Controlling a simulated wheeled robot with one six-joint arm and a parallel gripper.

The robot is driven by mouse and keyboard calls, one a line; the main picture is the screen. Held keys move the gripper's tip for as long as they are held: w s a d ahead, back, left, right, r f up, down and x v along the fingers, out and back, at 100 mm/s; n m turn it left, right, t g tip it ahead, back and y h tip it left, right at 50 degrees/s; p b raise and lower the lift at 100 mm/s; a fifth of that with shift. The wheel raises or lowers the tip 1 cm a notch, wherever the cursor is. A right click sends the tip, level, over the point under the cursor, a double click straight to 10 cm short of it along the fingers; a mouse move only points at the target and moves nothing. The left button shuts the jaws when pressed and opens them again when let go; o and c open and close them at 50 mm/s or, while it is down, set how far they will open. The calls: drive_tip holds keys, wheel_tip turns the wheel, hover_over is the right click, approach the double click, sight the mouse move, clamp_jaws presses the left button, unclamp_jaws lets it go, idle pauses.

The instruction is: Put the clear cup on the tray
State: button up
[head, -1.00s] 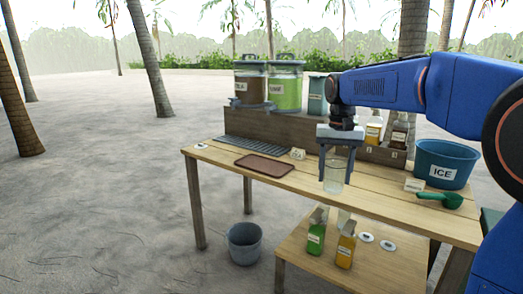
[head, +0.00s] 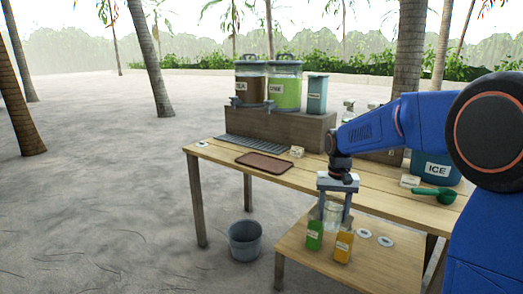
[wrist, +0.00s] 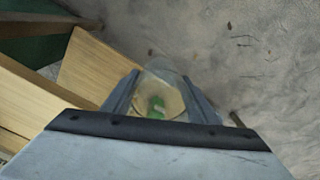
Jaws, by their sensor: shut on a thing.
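The clear cup (head: 333,214) is held upright or nearly so between the two fingers of my gripper (head: 334,208), beyond the front edge of the table and over the low wooden table. In the wrist view the clear cup (wrist: 163,72) sits between the fingers (wrist: 162,95), and a green shape shows through it. The brown tray (head: 264,162) lies flat and empty on the main table, to the left of and behind my gripper.
A green bottle (head: 314,236) and an orange bottle (head: 344,247) stand on the low table (head: 385,262), close to the cup. The ICE tub (head: 437,168) and green scoop (head: 440,195) are at right. Drink dispensers (head: 284,88) stand at the back. A grey bucket (head: 244,240) is on the sand.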

drive_tip(key=w+d+f, duration=0.1)
drive_tip(key=w+f, duration=0.1)
drive_tip(key=f, duration=1.2)
drive_tip(key=w+d+f+n, duration=0.1)
drive_tip(key=d+f, duration=0.1)
drive_tip(key=f, duration=1.2)
drive_tip(key=w+d+f+n, duration=0.1)
drive_tip(key=w+d+f, duration=0.1)
drive_tip(key=f, duration=1.2)
drive_tip(key=shift+w, duration=0.35)
